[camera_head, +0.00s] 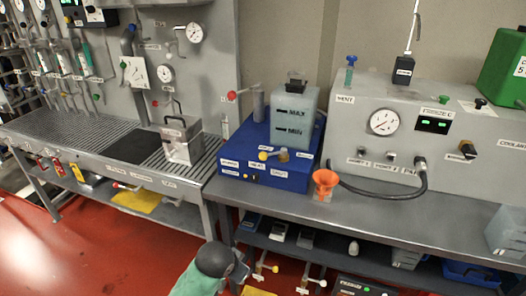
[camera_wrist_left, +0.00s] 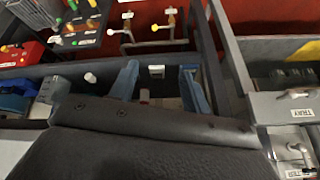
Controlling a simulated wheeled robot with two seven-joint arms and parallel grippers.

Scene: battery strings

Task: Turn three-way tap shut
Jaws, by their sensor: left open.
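I cannot read which tap is labelled three-way. Under the bench in the head view, a tap with a yellow-tipped handle (camera_head: 273,268) and one with a white-tipped handle (camera_head: 320,283) stand near my left gripper (camera_head: 240,268). In the left wrist view, a yellow-tipped handle (camera_wrist_left: 156,28) and a white-tipped handle (camera_wrist_left: 127,15) show beyond the fingers. My left gripper (camera_wrist_left: 160,88) is open, its blue fingers apart, with nothing clearly held. A small white piece (camera_wrist_left: 156,71) shows between the fingers. My right gripper is in neither view.
A blue unit (camera_head: 262,181) with a translucent tank (camera_head: 295,118) and an orange funnel (camera_head: 325,180) stand on the bench. A grey gauge panel (camera_head: 440,90) stands to the right. A bench leg (camera_head: 224,222) is close to my left arm. Red floor lies open at left.

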